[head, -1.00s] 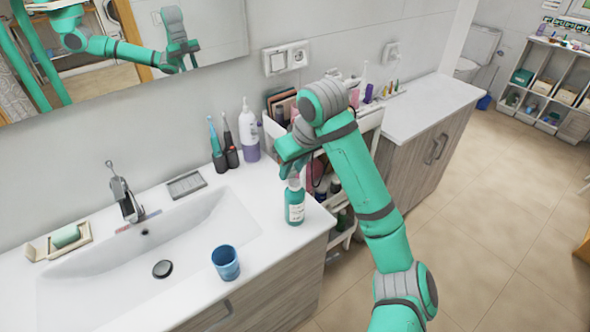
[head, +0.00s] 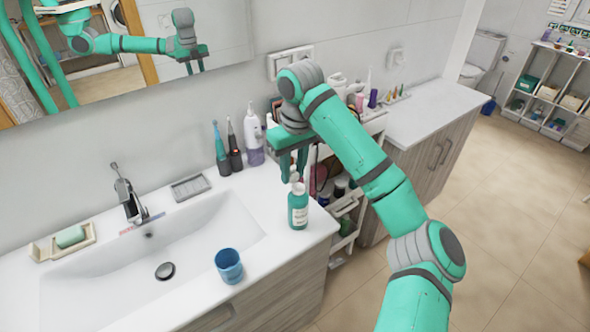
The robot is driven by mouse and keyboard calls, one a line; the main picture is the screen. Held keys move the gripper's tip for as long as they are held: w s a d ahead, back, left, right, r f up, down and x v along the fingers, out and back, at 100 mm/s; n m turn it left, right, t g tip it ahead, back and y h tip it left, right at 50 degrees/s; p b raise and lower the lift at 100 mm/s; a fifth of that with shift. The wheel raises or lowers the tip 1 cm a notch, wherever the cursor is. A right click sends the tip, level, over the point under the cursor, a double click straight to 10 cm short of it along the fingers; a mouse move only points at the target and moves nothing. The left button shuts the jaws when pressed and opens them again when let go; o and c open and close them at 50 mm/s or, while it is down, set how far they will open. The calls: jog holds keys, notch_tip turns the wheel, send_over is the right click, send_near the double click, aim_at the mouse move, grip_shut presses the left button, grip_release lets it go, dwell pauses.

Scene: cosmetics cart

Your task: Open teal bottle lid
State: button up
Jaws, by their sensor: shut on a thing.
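The teal bottle (head: 298,210) stands upright on the white counter's right part, near its front right corner, with a pale label on its front. A pale neck (head: 298,188) shows at its top. My gripper (head: 293,172) points down right over the bottle. Its fingers are shut on a small pale piece, which looks like the bottle's lid (head: 293,176). The fingers partly hide it, and I cannot tell whether it is clear of the neck.
A blue cup (head: 229,266) stands at the counter's front edge, left of the bottle. The sink basin (head: 130,262) is farther left. A loaded cart (head: 347,207) is right of the counter.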

aim_at(296, 184)
jog(key=shift+f, duration=0.1)
jog(key=o, duration=1.1)
jog(key=shift+d, duration=0.1)
jog(key=shift+c, duration=0.2)
notch_tip(296, 184, up, 11)
jog(key=shift+s+d, duration=0.35)
jog(key=shift+s, duration=0.05)
jog(key=shift+f, duration=0.1)
